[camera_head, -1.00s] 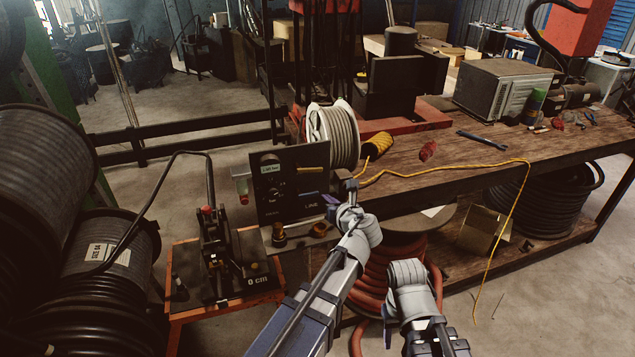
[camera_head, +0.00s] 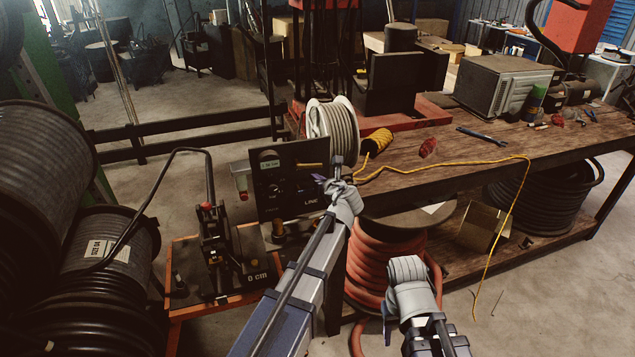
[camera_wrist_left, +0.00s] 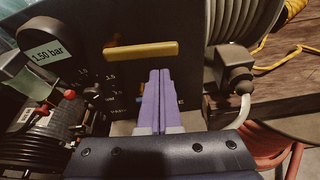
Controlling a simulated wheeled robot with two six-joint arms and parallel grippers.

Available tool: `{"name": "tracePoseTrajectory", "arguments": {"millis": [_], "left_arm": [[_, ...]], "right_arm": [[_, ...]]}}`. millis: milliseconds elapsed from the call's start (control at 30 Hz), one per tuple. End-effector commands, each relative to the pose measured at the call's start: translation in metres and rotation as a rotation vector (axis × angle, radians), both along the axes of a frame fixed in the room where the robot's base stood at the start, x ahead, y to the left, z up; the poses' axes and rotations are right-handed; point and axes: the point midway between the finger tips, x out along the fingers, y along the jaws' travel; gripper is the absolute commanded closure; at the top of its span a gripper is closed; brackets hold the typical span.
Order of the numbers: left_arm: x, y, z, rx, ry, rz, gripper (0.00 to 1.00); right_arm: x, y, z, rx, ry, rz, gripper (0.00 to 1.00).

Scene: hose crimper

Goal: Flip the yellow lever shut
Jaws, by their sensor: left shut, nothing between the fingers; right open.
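The yellow lever (camera_wrist_left: 142,50) is a flat bar lying nearly level across the front of a black panel (camera_wrist_left: 65,25). In the head view the lever (camera_head: 311,165) shows as a thin yellow strip near the panel's right edge. My left gripper (camera_wrist_left: 156,74) is shut and empty, its purple fingers together, with the tips just below the lever's right half in the wrist view. I cannot tell whether they touch it. In the head view the left gripper (camera_head: 320,181) is in front of the panel's right side. My right gripper (camera_head: 387,328) is low at the bottom, away from the panel, its fingers mostly hidden.
A grey hose reel (camera_head: 333,133) stands right behind the panel. A grey connector with a pale cable (camera_wrist_left: 236,72) sits right of my fingers. The orange-framed crimper (camera_head: 222,260) stands lower left. The wooden bench (camera_head: 450,150) extends right, carrying a yellow cord.

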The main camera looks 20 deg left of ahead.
Motion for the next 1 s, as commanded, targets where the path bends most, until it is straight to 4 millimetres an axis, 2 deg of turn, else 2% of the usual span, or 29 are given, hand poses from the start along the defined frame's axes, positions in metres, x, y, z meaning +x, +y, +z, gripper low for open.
{"name": "tracePoseTrajectory", "arguments": {"millis": [100,600,867,1000], "left_arm": [[0.001,-0.001,0.010,0.000,0.000,0.000,1.00],[0.001,-0.002,0.012,0.000,0.000,0.000,1.00],[0.003,-0.004,0.031,0.000,0.000,0.001,1.00],[0.003,-0.004,0.030,0.004,-0.001,-0.001,1.00]], "right_arm": [[0.000,0.000,0.010,0.000,0.000,0.000,0.50],[0.000,0.000,0.012,0.000,0.000,0.000,0.50],[0.000,0.000,0.031,0.000,0.000,0.000,0.50],[0.000,0.000,0.029,0.000,0.000,0.000,0.50]]}}
